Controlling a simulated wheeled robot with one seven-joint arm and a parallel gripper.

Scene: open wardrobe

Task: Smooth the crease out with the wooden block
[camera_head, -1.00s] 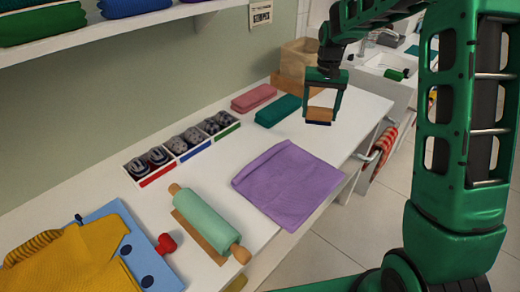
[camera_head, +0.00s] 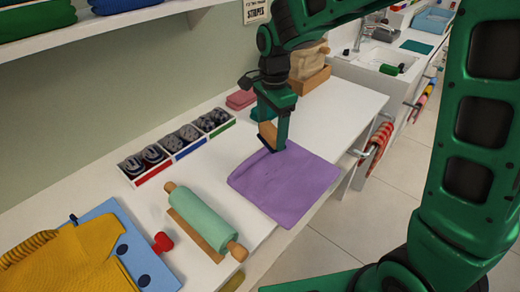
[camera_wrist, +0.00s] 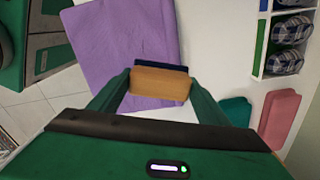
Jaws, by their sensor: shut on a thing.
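A purple folded cloth (camera_head: 285,190) lies flat on the white counter; it also shows in the wrist view (camera_wrist: 115,40). A faint short line shows on it in the wrist view; I cannot tell whether it is the crease. My gripper (camera_head: 270,137) is shut on the wooden block (camera_wrist: 160,84), which has a dark blue underside or edge. The block is at the cloth's back edge, partly hidden by a finger in the head view. I cannot tell whether it touches the cloth.
A green rolling pin (camera_head: 203,219) lies left of the cloth. Boxes of rolled socks (camera_head: 188,133) stand along the wall. Pink (camera_wrist: 279,117) and teal (camera_wrist: 236,110) folded cloths lie behind the gripper. A yellow garment (camera_head: 75,262) lies at the front left.

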